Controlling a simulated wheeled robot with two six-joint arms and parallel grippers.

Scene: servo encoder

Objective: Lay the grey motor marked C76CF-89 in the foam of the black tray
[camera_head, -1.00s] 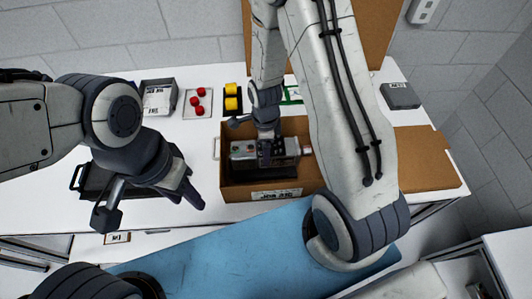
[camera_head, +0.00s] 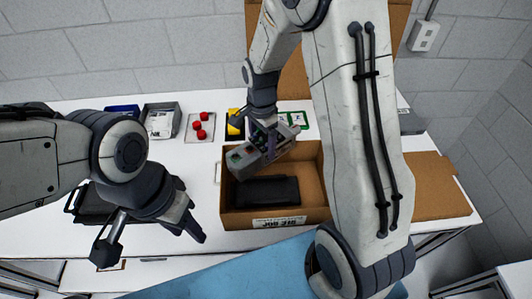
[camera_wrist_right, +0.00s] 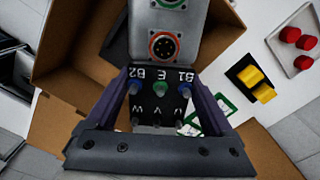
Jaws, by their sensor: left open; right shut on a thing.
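A grey motor (camera_head: 254,157) with green and red ring connectors hangs tilted over the open cardboard box (camera_head: 275,222). My right gripper (camera_head: 264,132) is shut on it; the wrist view shows both fingers beside the motor's black terminal block (camera_wrist_right: 158,92), lettered B2, E, B1. No C76CF-89 marking is readable. A black tray with a handle (camera_head: 86,207) lies on the table at the left, partly hidden behind my left arm; its foam cannot be made out. My left gripper (camera_head: 193,223) is open and empty, between the tray and the box.
A dark flat block (camera_head: 267,191) lies in the box. Behind stand a grey labelled bin (camera_head: 160,121), a tray of red knobs (camera_head: 200,127), a yellow-and-black item (camera_head: 234,122) and a green-framed card (camera_head: 298,119). A box flap (camera_head: 433,183) spreads right.

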